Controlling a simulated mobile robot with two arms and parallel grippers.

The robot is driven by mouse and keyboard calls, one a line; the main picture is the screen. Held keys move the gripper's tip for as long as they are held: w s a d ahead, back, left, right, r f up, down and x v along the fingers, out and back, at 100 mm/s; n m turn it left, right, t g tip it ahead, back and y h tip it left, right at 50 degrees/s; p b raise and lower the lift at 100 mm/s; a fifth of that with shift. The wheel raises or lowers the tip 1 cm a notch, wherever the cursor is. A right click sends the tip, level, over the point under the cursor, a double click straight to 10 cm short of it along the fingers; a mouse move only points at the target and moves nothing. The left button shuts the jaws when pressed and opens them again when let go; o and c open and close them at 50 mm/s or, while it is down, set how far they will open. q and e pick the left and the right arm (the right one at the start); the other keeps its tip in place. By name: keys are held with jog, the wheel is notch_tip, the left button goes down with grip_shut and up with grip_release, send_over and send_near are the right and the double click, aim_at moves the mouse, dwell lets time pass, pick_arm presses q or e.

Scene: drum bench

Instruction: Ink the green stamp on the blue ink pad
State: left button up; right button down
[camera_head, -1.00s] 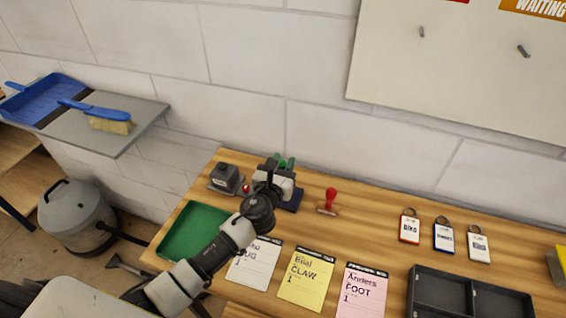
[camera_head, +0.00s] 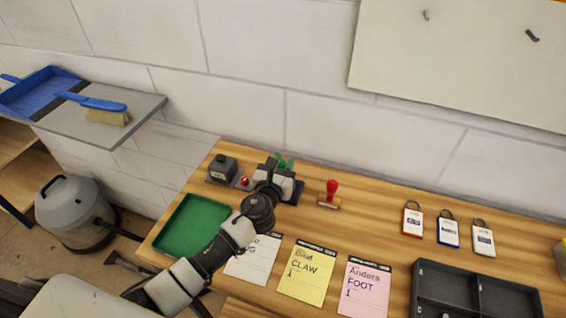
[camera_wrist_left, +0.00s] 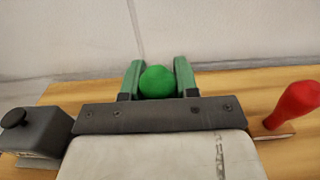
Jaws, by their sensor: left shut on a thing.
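The green stamp shows in the left wrist view as a round green knob (camera_wrist_left: 158,82) between the two fingers of my left gripper (camera_wrist_left: 159,78). My left gripper also shows in the head view (camera_head: 283,163), at the back of the bench, shut on the stamp. The gripper hides the stamp's lower part. The dark blue ink pad (camera_head: 298,192) shows only partly, at the right of the gripper. The gripper stands over the pad's area; I cannot tell whether the stamp touches the pad. My right gripper is not in view.
A red-handled stamp (camera_head: 332,190) stands just right of the pad. A dark grey block-shaped device (camera_head: 222,168) is to the left. A green tray (camera_head: 190,226), paper cards (camera_head: 307,272), key tags (camera_head: 447,230) and a dark divided tray (camera_head: 445,288) lie nearer or to the right.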

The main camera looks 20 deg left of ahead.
pick_arm(q)
jog(key=shift+f+b, duration=0.55)
jog(key=shift+f, duration=0.25)
dwell(0.9)
jog(key=shift+r, duration=0.2)
notch_tip(320, 180, up, 6)
jog(key=p, duration=0.6)
dwell(0.5)
